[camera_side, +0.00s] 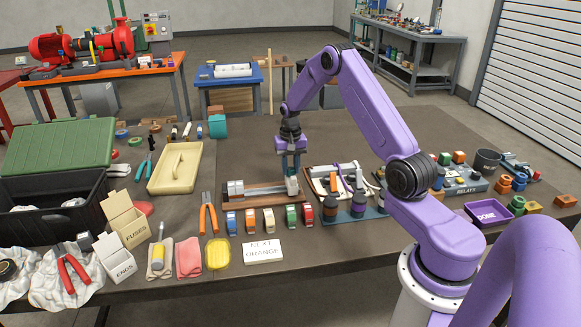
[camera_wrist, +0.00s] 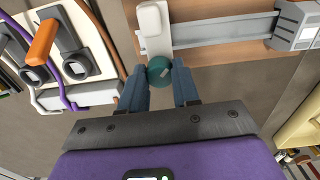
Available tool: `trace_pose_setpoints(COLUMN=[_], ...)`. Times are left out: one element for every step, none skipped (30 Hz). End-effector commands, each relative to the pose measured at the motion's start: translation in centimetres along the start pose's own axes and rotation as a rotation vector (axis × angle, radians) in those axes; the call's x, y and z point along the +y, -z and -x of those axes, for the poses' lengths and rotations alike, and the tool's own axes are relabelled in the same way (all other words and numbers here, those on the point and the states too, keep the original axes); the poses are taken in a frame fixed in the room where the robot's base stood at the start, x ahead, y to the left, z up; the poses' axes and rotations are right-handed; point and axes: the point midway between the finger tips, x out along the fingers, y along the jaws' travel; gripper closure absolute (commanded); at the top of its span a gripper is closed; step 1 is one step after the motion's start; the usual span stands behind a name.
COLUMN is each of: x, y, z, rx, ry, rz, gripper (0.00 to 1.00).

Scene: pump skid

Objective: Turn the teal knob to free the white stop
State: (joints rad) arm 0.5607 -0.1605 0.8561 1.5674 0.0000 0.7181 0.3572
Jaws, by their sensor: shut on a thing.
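The teal knob (camera_wrist: 159,71) shows in the wrist view between the two blue-grey fingertips of my gripper (camera_wrist: 160,84). My gripper is shut on it. The white stop (camera_wrist: 155,27) lies directly beyond the knob, on a grey metal rail (camera_wrist: 222,30) fixed to a wooden board (camera_wrist: 200,58). In the side view my gripper (camera_side: 291,172) points down at the right end of that board (camera_side: 262,198), and the white stop (camera_side: 292,186) shows just below it. The knob is hidden by the fingers in the side view.
A grey end block (camera_side: 235,187) sits at the rail's other end. A white panel with an orange lever (camera_wrist: 44,42) and cables stands close beside my gripper. Several coloured blocks (camera_side: 250,220) line up in front of the board, with a "NEXT ORANGE" card (camera_side: 263,250) nearer the edge.

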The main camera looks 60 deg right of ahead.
Motion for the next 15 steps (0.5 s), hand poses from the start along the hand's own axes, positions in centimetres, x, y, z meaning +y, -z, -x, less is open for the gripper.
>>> trace_pose_setpoints(x=[-0.07,-0.08,-0.08,-0.07,-0.05,-0.04,-0.03,-0.05,-0.07,-0.08,-0.08,-0.08,-0.07,-0.06,-0.04], y=[0.01,0.00,0.00,0.01,0.02,0.02,0.02,0.02,0.02,0.01,0.01,0.01,0.01,0.02,0.03], z=[0.09,0.09,0.10,0.10,0.10,0.10,0.10,0.10,0.10,0.10,0.10,0.10,0.10,0.10,0.10], rx=[0.001,0.001,0.001,0.001,0.001,0.001,0.001,0.001,0.001,0.001,0.001,0.001,0.001,0.001,0.001], ry=[0.000,0.001,0.000,0.000,0.000,0.000,0.000,0.000,0.000,0.000,0.000,0.000,0.000,0.000,0.000], rz=[0.046,0.074,0.112,0.140,0.169,0.206,0.234,0.263,0.301,0.329,0.357,0.393,0.419,0.444,0.477], gripper=[1.00,1.00,1.00,1.00,1.00,1.00,1.00,1.00,1.00,1.00,1.00,1.00,1.00,1.00,1.00])
